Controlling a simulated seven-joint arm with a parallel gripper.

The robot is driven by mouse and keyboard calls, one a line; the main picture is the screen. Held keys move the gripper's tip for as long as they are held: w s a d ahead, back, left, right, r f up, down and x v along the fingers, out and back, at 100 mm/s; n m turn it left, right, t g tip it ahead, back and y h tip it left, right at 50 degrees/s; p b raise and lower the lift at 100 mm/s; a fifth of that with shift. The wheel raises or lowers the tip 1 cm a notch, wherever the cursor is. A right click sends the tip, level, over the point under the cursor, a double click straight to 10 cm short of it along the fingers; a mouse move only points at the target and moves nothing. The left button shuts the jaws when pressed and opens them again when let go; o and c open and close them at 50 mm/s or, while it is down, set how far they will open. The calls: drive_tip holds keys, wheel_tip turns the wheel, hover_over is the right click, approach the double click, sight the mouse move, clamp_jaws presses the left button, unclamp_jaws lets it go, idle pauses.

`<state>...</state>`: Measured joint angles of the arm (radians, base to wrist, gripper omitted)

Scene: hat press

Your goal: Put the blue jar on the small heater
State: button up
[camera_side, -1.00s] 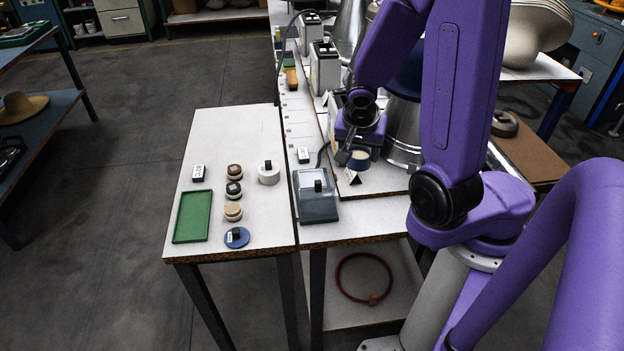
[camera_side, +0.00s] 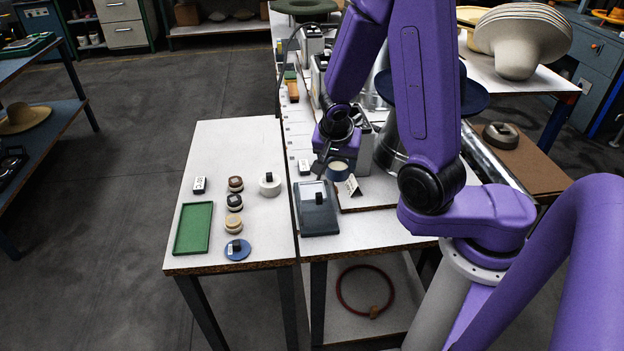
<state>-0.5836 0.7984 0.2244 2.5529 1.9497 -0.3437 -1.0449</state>
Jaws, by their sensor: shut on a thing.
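A blue jar (camera_side: 337,172) with a pale cream top is at the end of my gripper (camera_side: 329,157), which is shut on it. The jar is over the right-hand bench, just left of a small folded card. I cannot tell whether it hangs clear of the surface. A flat grey-blue device (camera_side: 317,222) with a dark knob sits at that bench's near left corner, in front of the jar. A dark cable runs near it; it may be the small heater. The jar is apart from it. The fingertips are small and partly hidden.
The folded card (camera_side: 353,187) stands right of the jar. A small white label block (camera_side: 304,167) stands left of it. On the left table are a green tray (camera_side: 194,229), several small round pots, a white roll (camera_side: 270,185) and a blue disc (camera_side: 237,250). A metal cone stands behind my arm.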

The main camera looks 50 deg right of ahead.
drive_tip(key=shift+w+d+f, duration=0.1)
drive_tip(key=shift+w+f, duration=0.15)
drive_tip(key=shift+w, duration=0.3)
drive_tip(key=w+f, duration=0.6)
drive_tip(key=w, duration=0.1)
drive_tip(key=shift+d+f, duration=0.4)
drive_tip(key=shift+f, duration=1.55)
drive_tip(key=shift+f, duration=0.2)
drive_tip(key=o, duration=1.1)
drive_tip(key=shift+r, duration=0.1)
